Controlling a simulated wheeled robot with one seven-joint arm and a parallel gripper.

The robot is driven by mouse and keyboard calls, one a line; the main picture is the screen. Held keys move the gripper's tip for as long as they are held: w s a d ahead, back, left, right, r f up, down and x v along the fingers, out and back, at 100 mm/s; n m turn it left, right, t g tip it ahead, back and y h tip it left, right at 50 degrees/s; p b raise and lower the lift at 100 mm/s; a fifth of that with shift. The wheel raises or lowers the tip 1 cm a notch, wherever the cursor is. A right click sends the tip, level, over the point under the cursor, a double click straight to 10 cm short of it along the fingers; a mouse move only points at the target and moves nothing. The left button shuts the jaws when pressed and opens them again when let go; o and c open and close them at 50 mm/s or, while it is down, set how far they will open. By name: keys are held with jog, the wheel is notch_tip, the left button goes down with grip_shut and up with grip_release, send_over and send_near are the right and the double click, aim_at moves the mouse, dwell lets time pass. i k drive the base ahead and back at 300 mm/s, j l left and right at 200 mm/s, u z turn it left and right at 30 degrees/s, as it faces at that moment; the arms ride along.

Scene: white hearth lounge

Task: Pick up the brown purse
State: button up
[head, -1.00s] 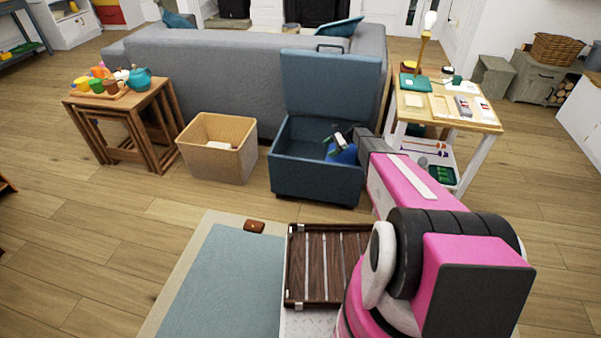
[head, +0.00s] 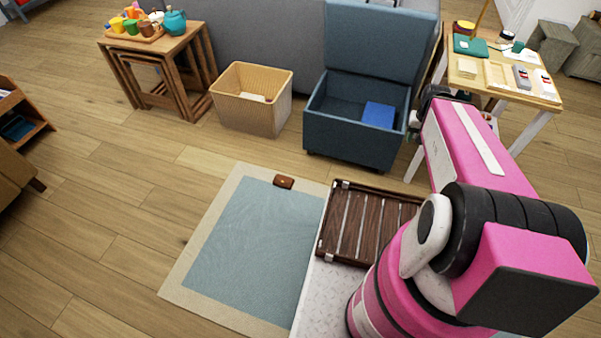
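The brown purse (head: 284,182) is small and lies flat on the floor, on the far border of the blue-grey rug, left of the dark slatted wooden tray. My gripper (head: 418,122) shows only in part beyond the pink arm, beside the right side of the blue storage ottoman. It is well away from the purse, to the right of it. Its fingers are mostly hidden by the arm, so I cannot see whether it is open or holds anything.
The slatted tray (head: 370,222) sits on my base, right of the rug (head: 245,250). The open blue ottoman (head: 348,138) holds a blue item (head: 379,115). A wicker bin (head: 250,112), nesting tables (head: 150,50) and a side table (head: 500,90) stand behind. Floor left of the rug is clear.

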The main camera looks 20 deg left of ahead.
aim_at(285, 182)
jog(key=k+j+z, duration=0.15)
jog(key=j+z, duration=0.3)
jog(key=k+j+z, duration=0.25)
jog(key=z, duration=0.15)
jog(key=k+j+z, duration=0.15)
jog(key=k+j, duration=0.5)
jog(key=k+j+z, duration=0.15)
jog(key=k+j, duration=0.4)
jog(key=k, duration=0.15)
